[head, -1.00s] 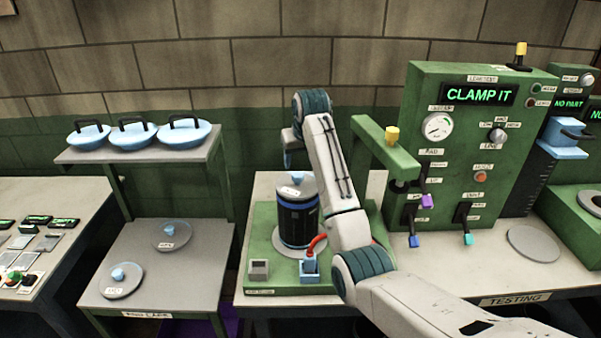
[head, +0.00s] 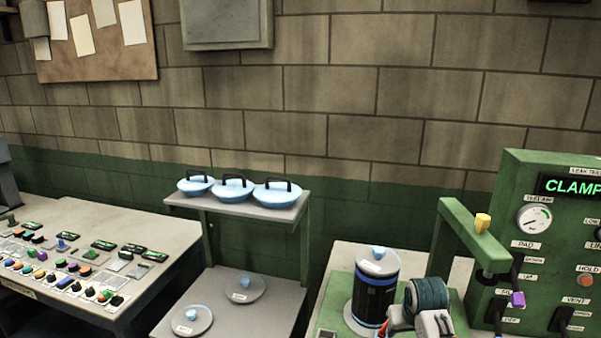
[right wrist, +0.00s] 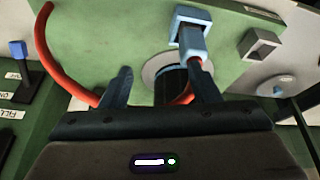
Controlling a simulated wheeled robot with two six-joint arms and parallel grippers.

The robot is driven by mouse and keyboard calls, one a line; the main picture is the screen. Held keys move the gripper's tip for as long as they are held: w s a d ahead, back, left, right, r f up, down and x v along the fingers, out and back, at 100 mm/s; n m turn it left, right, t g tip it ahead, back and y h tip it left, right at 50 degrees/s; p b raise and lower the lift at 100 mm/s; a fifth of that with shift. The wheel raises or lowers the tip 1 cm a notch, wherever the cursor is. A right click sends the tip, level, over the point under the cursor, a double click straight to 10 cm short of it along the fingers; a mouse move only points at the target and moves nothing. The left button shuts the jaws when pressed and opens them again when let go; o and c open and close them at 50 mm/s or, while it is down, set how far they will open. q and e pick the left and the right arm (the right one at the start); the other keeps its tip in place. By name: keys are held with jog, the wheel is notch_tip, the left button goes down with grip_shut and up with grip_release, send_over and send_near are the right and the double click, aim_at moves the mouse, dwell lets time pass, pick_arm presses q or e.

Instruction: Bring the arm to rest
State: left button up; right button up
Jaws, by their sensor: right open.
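My right arm (head: 432,296) shows at the bottom of the head view, in front of the dark canister (head: 373,299) with its grey lid and blue knob. Its fingertips are hard to make out there. In the right wrist view my right gripper (right wrist: 164,88) is open, with nothing between its two dark fingers. Beyond them are the dark canister (right wrist: 170,82), a blue plug (right wrist: 191,42) with a red hose, and the green base plate (right wrist: 95,50). The gripper appears apart from them. My left gripper is not in view.
A green test panel (head: 565,220) stands at the right, with a green clamp arm (head: 465,230) beside the canister. A grey rack (head: 240,200) holds blue lidded dishes and two lids. A bench (head: 120,245) with many small parts is at the left.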

jog(key=s+d+f, duration=0.1)
jog(key=s+f, duration=0.4)
jog(key=s, duration=0.5)
jog(key=s+f, duration=0.4)
jog(key=s, duration=0.5)
jog(key=s+r+n, duration=0.1)
jog(key=s, duration=1.8)
notch_tip(320, 180, down, 39)
jog(key=d+g+b, duration=0.2)
jog(key=d+b, duration=0.1)
jog(key=b, duration=0.5)
pick_arm(q)
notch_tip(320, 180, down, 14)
jog(key=b, duration=0.6)
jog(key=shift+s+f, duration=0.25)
pick_arm(e)
jog(key=s+f, duration=0.9)
jog(key=f, duration=0.3)
jog(key=s+f+g, duration=0.1)
jog(key=s+f, duration=0.9)
jog(key=f, duration=0.3)
jog(key=shift+d, duration=0.35)
